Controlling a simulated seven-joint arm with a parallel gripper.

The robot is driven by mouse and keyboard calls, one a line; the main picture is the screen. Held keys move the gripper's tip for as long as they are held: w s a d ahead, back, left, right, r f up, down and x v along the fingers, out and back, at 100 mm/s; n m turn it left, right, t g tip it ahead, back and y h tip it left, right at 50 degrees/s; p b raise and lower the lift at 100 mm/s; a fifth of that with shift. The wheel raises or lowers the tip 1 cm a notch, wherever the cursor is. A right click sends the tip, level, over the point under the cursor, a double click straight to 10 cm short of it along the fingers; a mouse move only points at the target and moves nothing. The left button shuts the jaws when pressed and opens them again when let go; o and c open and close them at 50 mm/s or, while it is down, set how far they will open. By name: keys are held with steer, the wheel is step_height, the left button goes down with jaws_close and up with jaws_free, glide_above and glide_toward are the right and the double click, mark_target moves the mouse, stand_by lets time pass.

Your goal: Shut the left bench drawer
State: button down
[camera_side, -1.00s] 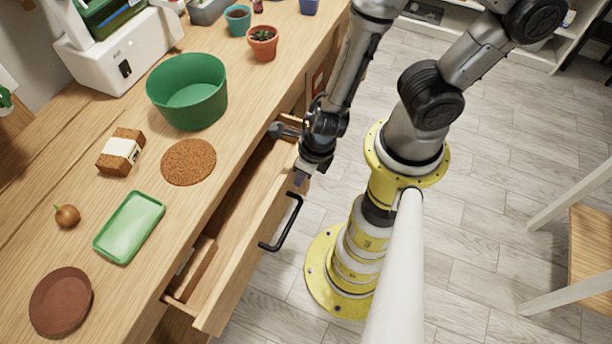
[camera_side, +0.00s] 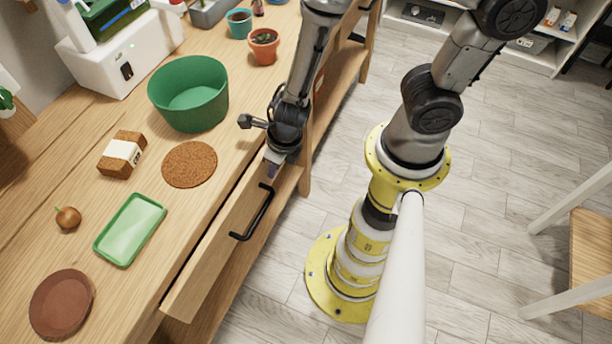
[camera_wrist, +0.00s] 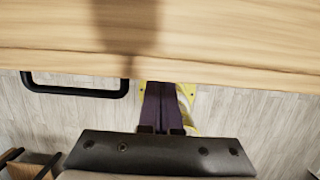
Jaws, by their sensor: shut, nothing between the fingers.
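The left bench drawer (camera_side: 212,245) shows in the side view as a light wood front with a black bar handle (camera_side: 262,212). My gripper (camera_side: 271,171) is shut and empty at the far end of the drawer front, beyond the handle. In the wrist view, my dark fingers (camera_wrist: 161,86) are together, with their tips at the lower edge of a wood surface. The handle (camera_wrist: 75,91) is left of them. Exact contact is hard to tell.
The bench top (camera_side: 150,225) holds a green tray (camera_side: 130,229), cork mat (camera_side: 189,164), green pot (camera_side: 188,94), brown block (camera_side: 122,154), brown saucer (camera_side: 61,304) and onion-like bulb (camera_side: 67,218). A wooden stool (camera_side: 590,240) stands at right.

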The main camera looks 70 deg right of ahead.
steer(key=shift+s, duration=0.15)
steer(key=s+r, duration=0.6)
steer(key=r, duration=0.3)
steer(key=shift+r, duration=0.3)
stand_by(0.5)
